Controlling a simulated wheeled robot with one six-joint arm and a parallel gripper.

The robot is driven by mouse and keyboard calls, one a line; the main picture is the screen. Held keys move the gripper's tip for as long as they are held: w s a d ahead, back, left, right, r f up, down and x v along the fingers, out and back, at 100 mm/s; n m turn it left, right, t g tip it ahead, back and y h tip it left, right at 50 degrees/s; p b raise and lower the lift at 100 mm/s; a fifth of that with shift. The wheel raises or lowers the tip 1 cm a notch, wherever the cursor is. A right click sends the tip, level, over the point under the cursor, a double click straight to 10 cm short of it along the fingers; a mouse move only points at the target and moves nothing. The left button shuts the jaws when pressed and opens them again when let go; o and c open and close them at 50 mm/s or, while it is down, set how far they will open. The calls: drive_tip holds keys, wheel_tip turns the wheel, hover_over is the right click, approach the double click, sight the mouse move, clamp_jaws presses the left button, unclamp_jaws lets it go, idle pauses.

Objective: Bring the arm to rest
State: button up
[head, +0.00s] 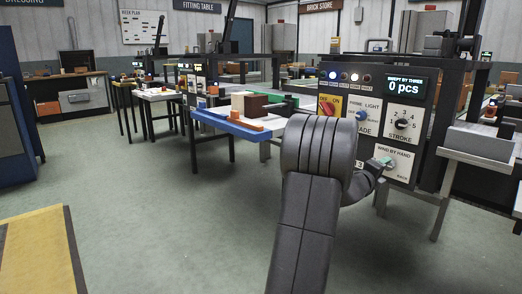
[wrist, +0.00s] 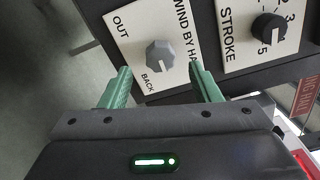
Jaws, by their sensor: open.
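My gripper (wrist: 163,84) is open in the wrist view, with its two green fingers apart and nothing held between them. A grey faceted knob (wrist: 160,55) on a plate marked "WIND BY HAND" lies just ahead of the fingertips, in line with the gap. I cannot tell whether a finger touches it. In the head view my arm bends to the right, and my gripper (head: 380,165) is close to the front of the dark control panel (head: 427,104). The arm hides part of the panel's lower left.
The panel carries a black stroke knob (head: 402,124), a red switch (head: 327,109) and a display (head: 404,87) reading "0 pcs". A blue-edged table (head: 233,127) stands left of my arm, and a grey side shelf (head: 480,143) at right. The floor at left is open.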

sight(388, 165)
drive_tip(key=x, duration=0.4)
drive_tip(key=shift+w+d, duration=0.25)
drive_tip(key=shift+d, duration=0.05)
drive_tip(key=shift+a+r+n+p, duration=0.1)
drive_tip(key=shift+r+n+p, duration=0.1)
drive_tip(key=shift+n+p, duration=0.35)
drive_tip(key=n+p, duration=1.8)
drive_tip(key=p, duration=0.3)
drive_tip(key=shift+a, duration=0.1)
drive_tip(key=shift+f+n, duration=0.15)
drive_tip(key=shift+n, duration=0.1)
drive_tip(key=shift+s, duration=0.15)
